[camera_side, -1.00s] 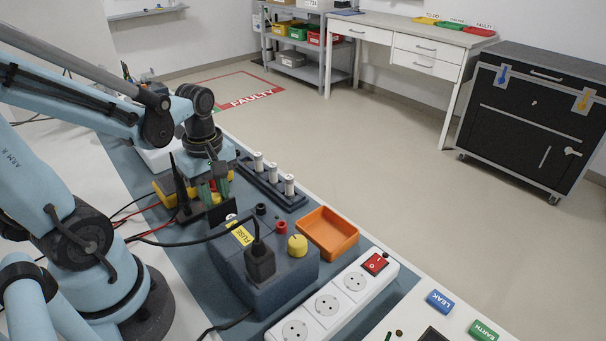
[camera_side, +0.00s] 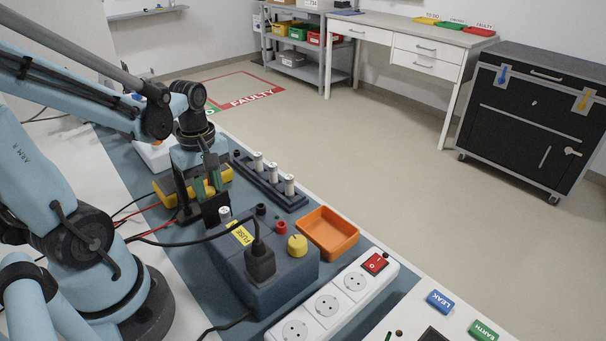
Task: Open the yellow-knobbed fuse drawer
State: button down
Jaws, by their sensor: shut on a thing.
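The dark grey box (camera_side: 285,277) with a yellow FUSE label (camera_side: 243,235) stands on the blue-grey bench mat. A black drawer front (camera_side: 214,209) stands out from the box's far left end, with a gap behind it. A white fuse-like cylinder (camera_side: 224,212) shows upright in that gap. My gripper (camera_side: 208,189) is on the outer side of the drawer front. Its green-tipped fingers are shut on a small yellow knob, mostly hidden between them.
A black plug (camera_side: 260,262) with a cable sits on the box, near black, red and yellow terminals (camera_side: 297,245). A yellow meter (camera_side: 165,186) lies behind my gripper. A fuse rack (camera_side: 270,182), orange tray (camera_side: 328,232) and white power strip (camera_side: 335,300) stand to the right.

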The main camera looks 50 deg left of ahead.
jog(key=c, duration=1)
grip_release()
jog(key=shift+r, duration=0.1)
jog(key=shift+r, duration=2.9)
jog(key=shift+w+d+m+t, duration=0.3)
jog(key=shift+d+m, duration=0.1)
jog(key=shift+m, duration=0.3)
jog(key=shift+w+d+r+m+t, duration=0.3)
jog(key=shift+w+d+m+t, duration=1.05)
jog(key=shift+m, duration=1.4)
jog(key=shift+w+d+r+m+t, duration=0.4)
jog(key=shift+d+m+t, duration=0.45)
jog(key=shift+d+m, duration=1.55)
jog(key=shift+w+d+r+m+t, duration=0.2)
jog(key=shift+w+d+m+t, duration=1)
jog(key=shift+m, duration=1.95)
